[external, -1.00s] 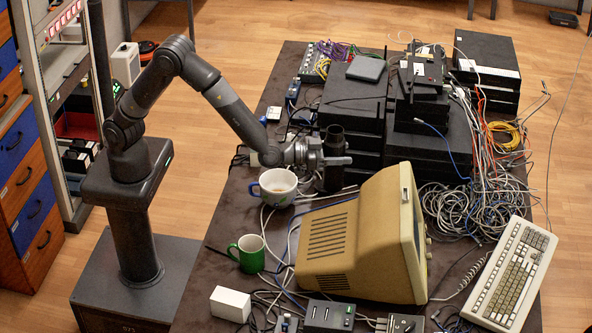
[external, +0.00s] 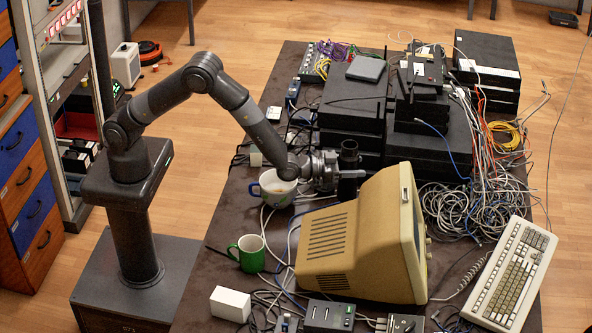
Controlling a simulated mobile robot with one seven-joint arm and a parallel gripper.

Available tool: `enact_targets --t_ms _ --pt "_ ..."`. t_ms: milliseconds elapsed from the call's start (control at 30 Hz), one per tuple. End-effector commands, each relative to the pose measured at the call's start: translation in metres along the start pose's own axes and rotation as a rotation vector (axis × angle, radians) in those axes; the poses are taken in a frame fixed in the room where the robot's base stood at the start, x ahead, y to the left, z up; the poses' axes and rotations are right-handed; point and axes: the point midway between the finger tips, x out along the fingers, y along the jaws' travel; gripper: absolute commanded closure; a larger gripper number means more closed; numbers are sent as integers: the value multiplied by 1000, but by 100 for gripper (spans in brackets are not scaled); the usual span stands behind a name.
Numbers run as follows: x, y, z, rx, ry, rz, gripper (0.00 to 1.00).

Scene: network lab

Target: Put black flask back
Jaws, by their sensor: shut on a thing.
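The black flask (external: 348,153) stands upright beside the stacked black boxes, behind the beige monitor. My gripper (external: 346,174) reaches in from the left, level, and is shut around the flask's body. The gripper and the monitor's top hide the flask's lower part, so I cannot tell whether its base touches the table (external: 220,225).
A white and blue cup (external: 274,190) stands just below my wrist. A green mug (external: 247,253) and a white box (external: 230,304) are nearer the front. The beige monitor (external: 345,245) is close in front of the flask. Black boxes (external: 352,104) and tangled cables (external: 465,205) crowd the right.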

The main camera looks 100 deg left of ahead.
Motion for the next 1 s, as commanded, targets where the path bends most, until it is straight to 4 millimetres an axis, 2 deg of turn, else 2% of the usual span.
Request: enact_targets --t_ms 100,233,433,667,1000 --pt "16 -16 11 1 1 -1 86" --pt "24 -24 18 0 2 0 86" --pt "27 -26 29 1 1 1 86" --pt "28 -26 58 1 1 0 86" --pt "28 -26 61 0 2 0 86"
